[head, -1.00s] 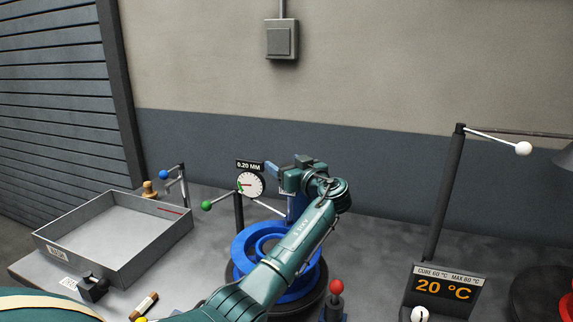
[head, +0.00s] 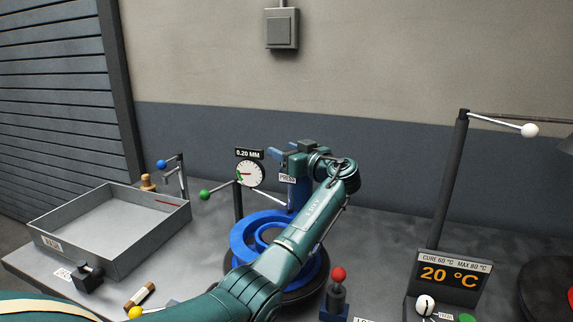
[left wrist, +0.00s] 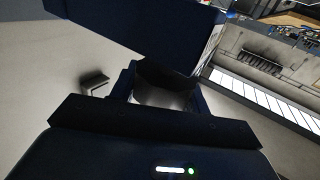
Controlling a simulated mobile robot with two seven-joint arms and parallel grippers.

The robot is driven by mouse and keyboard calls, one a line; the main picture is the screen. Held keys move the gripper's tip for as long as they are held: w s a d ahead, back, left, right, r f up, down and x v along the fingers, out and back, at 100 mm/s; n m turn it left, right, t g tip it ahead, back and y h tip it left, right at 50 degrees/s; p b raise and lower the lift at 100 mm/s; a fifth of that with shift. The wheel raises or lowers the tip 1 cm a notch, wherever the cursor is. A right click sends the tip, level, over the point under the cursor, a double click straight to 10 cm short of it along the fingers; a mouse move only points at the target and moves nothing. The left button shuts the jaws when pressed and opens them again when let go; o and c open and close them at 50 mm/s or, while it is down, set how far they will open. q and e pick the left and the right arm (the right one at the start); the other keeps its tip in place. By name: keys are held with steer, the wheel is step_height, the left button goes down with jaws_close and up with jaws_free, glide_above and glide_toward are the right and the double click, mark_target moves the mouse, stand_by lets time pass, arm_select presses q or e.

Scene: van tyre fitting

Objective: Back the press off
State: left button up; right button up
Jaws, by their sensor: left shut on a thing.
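The blue press (head: 298,194), labelled PRESS, stands at the back of the blue ring fixture (head: 250,232). A dial gauge (head: 250,174) reading 0.20 MM stands left of the press. My right gripper is not in view.
A grey open tray (head: 110,248) lies left. A display (head: 448,275) reads 20 °C at right.

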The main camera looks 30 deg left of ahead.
arm_select(q)
steer(key=n+g+b, duration=0.1)
steer(key=b, duration=0.1)
steer(key=g+b, duration=0.1)
steer(key=b, duration=0.1)
steer(key=shift+f+n+g+y, duration=0.3)
steer(key=shift+n+g, duration=0.1)
steer(key=shift+s+r+n+g+b, duration=0.25)
steer(key=shift+n+g+b, duration=0.4)
steer(key=shift+g, duration=0.45)
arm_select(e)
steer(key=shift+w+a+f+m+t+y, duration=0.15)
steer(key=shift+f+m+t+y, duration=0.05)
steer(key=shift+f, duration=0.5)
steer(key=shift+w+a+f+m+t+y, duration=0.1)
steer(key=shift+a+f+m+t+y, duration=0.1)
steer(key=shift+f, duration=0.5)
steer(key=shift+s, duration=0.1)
arm_select(q)
steer(key=o, duration=1)
steer(key=shift+d, duration=0.45)
steer(key=d+b, duration=0.1)
steer(key=d, duration=1.1)
steer(key=shift+s, duration=0.25)
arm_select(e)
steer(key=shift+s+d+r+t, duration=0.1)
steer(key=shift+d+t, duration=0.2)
